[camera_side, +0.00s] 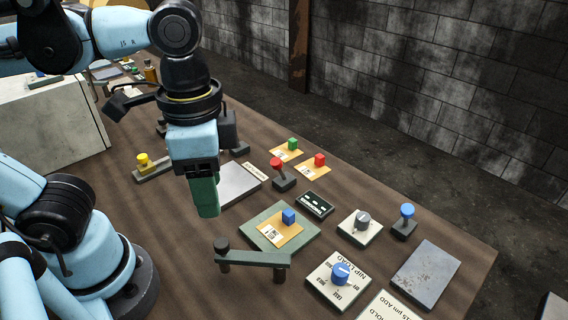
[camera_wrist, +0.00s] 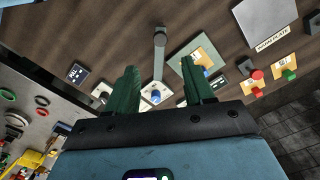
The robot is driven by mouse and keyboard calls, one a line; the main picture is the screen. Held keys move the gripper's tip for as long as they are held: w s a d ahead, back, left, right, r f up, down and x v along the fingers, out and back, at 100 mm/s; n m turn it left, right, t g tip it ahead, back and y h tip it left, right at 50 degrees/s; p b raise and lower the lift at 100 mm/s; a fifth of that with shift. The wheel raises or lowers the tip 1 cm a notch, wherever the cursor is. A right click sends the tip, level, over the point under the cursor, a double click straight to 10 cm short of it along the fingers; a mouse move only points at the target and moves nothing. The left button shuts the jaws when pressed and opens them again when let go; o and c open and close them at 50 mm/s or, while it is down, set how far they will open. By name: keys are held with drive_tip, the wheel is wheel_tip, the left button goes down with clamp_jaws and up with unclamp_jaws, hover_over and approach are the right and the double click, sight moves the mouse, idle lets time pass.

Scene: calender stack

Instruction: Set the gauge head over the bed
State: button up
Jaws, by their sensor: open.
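What looks like the gauge head is a dark grey swing arm (camera_side: 255,259) with a round knob on its left end and a leg under each end. It stands beside the green plate, on its near side, and also shows in the wrist view (camera_wrist: 159,55). My gripper (camera_side: 208,212) points down with green fingers, above and behind the knob end. In the wrist view its fingers (camera_wrist: 163,85) are apart with nothing held between them.
A NIP LOAD dial (camera_side: 341,274) with a blue knob stands right of the swing arm. A grey dial (camera_side: 362,220), a red-knobbed lever (camera_side: 277,166), a blue-knobbed lever (camera_side: 406,215) and a small dark display (camera_side: 315,204) stand around the plate.

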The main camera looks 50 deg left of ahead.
sight(221, 242)
drive_tip(key=shift+f, duration=5.55)
clamp_jaws()
